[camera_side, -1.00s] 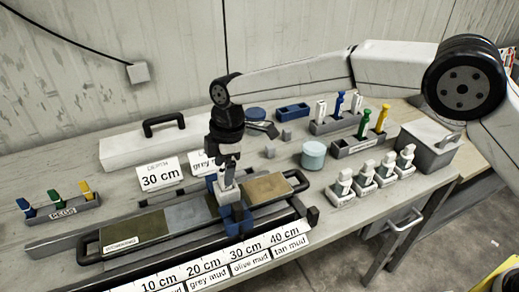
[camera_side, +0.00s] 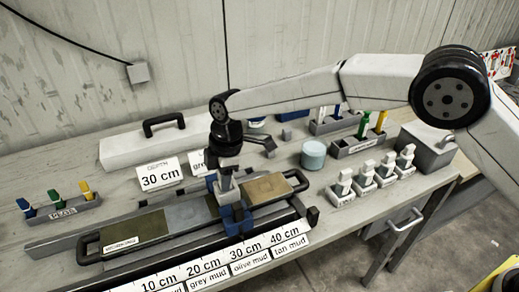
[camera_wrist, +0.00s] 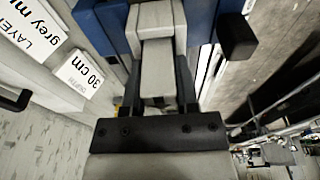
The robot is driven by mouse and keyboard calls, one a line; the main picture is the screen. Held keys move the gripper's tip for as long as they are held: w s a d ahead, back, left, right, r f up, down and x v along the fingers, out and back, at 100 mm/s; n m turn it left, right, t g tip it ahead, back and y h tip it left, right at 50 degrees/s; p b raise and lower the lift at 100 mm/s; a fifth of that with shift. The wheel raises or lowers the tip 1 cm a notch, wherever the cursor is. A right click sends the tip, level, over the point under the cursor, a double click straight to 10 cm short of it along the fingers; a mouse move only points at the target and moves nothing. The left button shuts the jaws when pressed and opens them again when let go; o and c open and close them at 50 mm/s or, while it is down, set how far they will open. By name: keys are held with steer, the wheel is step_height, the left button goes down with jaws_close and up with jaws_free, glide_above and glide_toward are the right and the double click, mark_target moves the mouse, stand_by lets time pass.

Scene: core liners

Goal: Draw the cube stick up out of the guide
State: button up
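The pale grey cube stick (camera_wrist: 158,70) stands upright in the blue guide (camera_side: 238,214) on the core liner. In the wrist view, its narrow upper part lies between the two black fingers of my gripper (camera_wrist: 158,82), with a wider pale block (camera_wrist: 158,18) behind it. The fingers run close along both sides of the stick. I cannot tell whether they touch it. In the side view, my gripper (camera_side: 227,168) is low over the guide and hides the top of the stick. The blue guide also shows in the wrist view (camera_wrist: 202,20).
Behind stand a "30 cm" card (camera_side: 160,175) and a white case (camera_side: 140,150). A cyan cylinder (camera_side: 313,154) and white bottles (camera_side: 364,178) stand to the right.

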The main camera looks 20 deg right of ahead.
steer(key=shift+r, duration=0.2)
jaws_close()
steer(key=shift+r, duration=4)
steer(key=shift+r, duration=0.1)
